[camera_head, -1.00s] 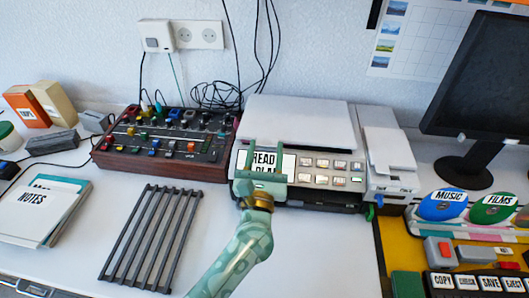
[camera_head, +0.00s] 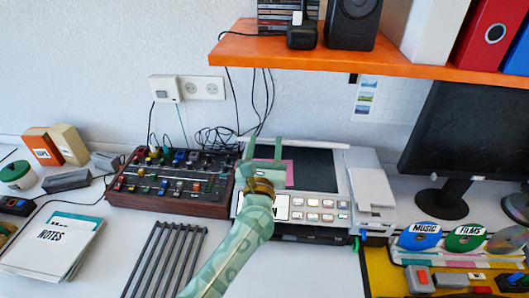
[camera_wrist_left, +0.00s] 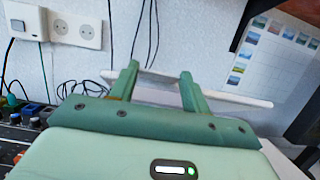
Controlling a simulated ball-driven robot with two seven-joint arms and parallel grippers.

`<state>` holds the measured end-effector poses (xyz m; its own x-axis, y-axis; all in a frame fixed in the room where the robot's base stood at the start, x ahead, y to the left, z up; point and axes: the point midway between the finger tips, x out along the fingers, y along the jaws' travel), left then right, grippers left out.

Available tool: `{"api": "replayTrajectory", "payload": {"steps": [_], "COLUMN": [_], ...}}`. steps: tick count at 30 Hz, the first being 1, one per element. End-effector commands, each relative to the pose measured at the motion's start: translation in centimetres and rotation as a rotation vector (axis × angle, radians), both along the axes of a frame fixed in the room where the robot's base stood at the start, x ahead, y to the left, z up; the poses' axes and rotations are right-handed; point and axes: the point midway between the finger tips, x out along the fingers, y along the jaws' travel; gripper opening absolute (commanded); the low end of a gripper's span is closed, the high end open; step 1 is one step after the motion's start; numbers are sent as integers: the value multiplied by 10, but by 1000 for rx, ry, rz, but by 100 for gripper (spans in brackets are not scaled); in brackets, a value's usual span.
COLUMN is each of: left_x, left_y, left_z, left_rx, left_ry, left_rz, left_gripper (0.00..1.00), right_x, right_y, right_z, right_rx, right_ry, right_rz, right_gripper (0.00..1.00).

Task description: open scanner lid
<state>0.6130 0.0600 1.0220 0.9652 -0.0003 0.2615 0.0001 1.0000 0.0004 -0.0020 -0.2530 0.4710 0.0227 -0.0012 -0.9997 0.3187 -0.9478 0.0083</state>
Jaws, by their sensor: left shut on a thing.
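The scanner (camera_head: 345,212) stands at the back of the desk, with a row of buttons along its front. Its white lid (camera_head: 325,143) is raised and shows almost edge-on as a thin strip behind the dark glass (camera_head: 315,170). A pink sheet (camera_head: 289,174) shows on the glass, partly behind my gripper. My left gripper (camera_head: 264,148) is at the lid, left of its middle, and shut on it. In the left wrist view the lid (camera_wrist_left: 235,97) is a thin white bar passing at the fingertips (camera_wrist_left: 160,72). My right gripper is not in view.
A mixer panel (camera_head: 180,180) stands left of the scanner. A monitor (camera_head: 465,130) stands to the right. An orange shelf (camera_head: 400,59) with folders hangs above the back. A black rack (camera_head: 165,260) and notes (camera_head: 60,245) lie in front.

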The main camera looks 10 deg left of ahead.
Motion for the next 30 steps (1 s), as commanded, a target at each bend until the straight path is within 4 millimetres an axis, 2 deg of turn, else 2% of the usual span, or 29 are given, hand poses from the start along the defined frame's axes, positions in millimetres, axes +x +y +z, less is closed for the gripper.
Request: {"api": "replayTrajectory", "payload": {"steps": [1,11,12,14,24,26,30], "left_x": [1,1,1,1,-2,-8,-34], "left_y": [-1,-1,-1,-1,0,0,0], "left_z": [7,7,7,6,2,0,-8], "left_rx": [-1,-1,-1,-1,0,0,-1], "left_ry": [-10,-11,-11,-10,-3,-2,0], "left_rz": [0,0,0,0,0,0,0], "left_gripper": [6,6,53,69,69,69,69], "right_x": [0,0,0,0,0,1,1], "right_y": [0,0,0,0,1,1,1], "right_z": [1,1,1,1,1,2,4], "right_rx": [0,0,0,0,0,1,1], "right_ry": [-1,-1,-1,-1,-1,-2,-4], "right_rz": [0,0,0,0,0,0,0], "right_gripper": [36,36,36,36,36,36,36]}}
